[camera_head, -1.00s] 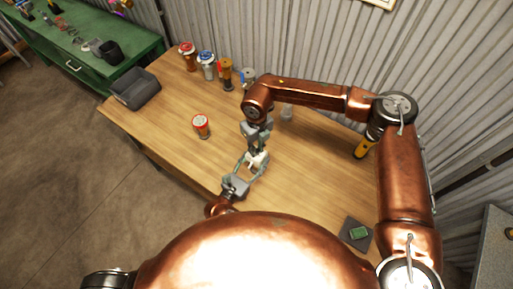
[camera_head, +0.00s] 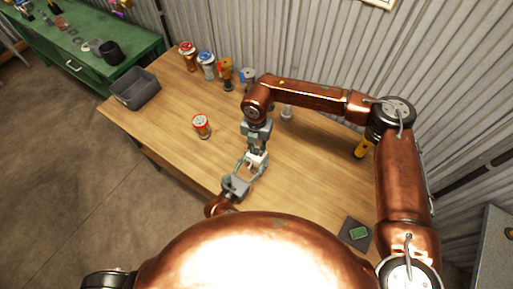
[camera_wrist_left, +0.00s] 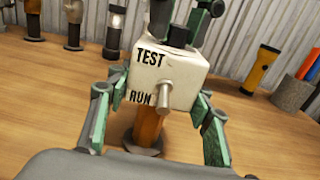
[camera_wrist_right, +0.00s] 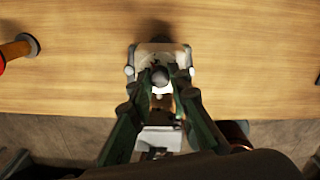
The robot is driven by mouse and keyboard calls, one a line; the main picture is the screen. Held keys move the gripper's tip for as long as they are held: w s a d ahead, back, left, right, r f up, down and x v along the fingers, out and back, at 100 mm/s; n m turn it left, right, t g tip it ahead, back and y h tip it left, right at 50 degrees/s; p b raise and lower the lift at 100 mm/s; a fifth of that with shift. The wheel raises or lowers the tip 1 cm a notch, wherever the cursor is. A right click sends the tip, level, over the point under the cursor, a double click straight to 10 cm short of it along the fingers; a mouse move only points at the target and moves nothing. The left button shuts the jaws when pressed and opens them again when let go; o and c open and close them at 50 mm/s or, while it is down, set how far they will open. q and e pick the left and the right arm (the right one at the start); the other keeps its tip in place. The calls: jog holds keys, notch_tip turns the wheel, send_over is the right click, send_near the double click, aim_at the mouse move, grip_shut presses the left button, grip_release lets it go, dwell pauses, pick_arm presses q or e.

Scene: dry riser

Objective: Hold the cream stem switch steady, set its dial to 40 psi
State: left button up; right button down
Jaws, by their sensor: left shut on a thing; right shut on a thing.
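The cream stem switch (camera_wrist_left: 178,80) stands upright on an orange stem (camera_wrist_left: 148,128) in the left wrist view. Its front reads TEST and RUN, and a pin sticks out beside RUN. It also shows between my arms in the head view (camera_head: 257,160). My left gripper (camera_head: 247,168) is shut on the switch from the front, a finger at each side. My right gripper (camera_wrist_right: 160,80) comes down from above, shut on the dark round dial (camera_wrist_right: 160,75) on top. The dial's markings and reading are hidden.
A red-topped device (camera_head: 201,126) stands left on the table. Several similar devices, including a blue-topped one (camera_head: 206,64), line the back. A grey bin (camera_head: 134,90) is at far left, a yellow flashlight (camera_head: 361,149) at right. A green-screened pad (camera_head: 358,233) lies near front right.

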aim_at(257, 150)
jog(key=m, duration=0.4)
jog(key=shift+w+m, duration=0.1)
jog(key=shift+m, duration=0.2)
jog(key=m, duration=0.3)
jog(key=shift+m, duration=0.4)
jog(key=m, duration=0.4)
jog(key=shift+d, duration=0.1)
jog(key=shift+m, duration=1.7)
jog(key=c, duration=1.8)
grip_release()
notch_tip(257, 150, up, 12)
